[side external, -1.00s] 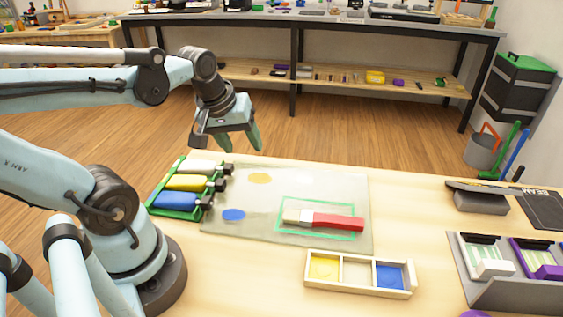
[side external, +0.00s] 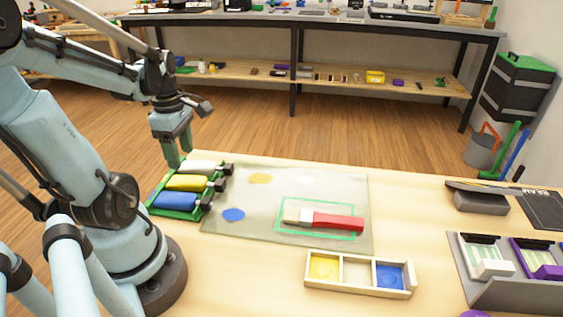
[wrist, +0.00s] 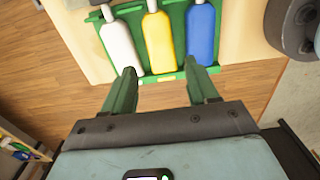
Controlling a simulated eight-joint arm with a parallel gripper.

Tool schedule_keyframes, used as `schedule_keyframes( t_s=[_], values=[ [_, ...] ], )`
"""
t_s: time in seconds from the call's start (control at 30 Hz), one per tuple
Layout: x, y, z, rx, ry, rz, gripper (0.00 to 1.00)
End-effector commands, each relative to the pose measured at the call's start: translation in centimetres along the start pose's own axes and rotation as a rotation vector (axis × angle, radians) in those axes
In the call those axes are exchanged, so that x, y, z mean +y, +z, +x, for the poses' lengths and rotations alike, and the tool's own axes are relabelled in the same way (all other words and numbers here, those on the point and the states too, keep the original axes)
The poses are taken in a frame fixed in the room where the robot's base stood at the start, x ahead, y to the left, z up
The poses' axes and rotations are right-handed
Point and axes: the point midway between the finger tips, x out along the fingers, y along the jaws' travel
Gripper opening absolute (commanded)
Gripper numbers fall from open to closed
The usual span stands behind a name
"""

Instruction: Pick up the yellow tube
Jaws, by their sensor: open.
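The yellow tube (side external: 188,183) lies in the green rack (side external: 152,207) between a white tube (side external: 200,167) and a blue tube (side external: 176,201). In the wrist view the yellow tube (wrist: 158,42) is in the middle, with the white tube (wrist: 118,45) to its left and the blue tube (wrist: 201,32) to its right. My gripper (side external: 176,157) is above the rear left edge of the rack. In the wrist view my gripper (wrist: 163,80) is open and empty, its green fingers apart on either side of the yellow tube's line, short of the tube.
A grey mat with paint spots (side external: 240,190) lies right of the rack, bearing a red-handled brush (side external: 335,221). A wooden tray (side external: 357,272) with paint compartments stands in front. A grey holder (side external: 500,290) is at the right. Bare table lies between them.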

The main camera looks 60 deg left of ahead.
Motion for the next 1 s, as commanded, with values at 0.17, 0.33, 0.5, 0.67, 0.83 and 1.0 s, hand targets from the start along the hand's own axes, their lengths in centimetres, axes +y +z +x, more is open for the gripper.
schedule_keyframes(
  t_s=[0.17,0.33,0.5,0.67,0.83,1.0],
  values=[
    [0.1,0.0,1.8,0.0,0.001,0.002,0.58],
    [0.0,0.0,2.5,0.0,0.001,0.002,0.58],
    [0.0,0.1,3.1,0.0,0.001,0.003,0.58],
    [0.0,0.3,4.5,0.0,0.001,0.004,0.58],
    [0.0,0.5,6.1,0.0,0.001,0.003,0.58],
    [0.0,0.5,7.3,0.001,0.001,0.003,0.58]
  ],
)
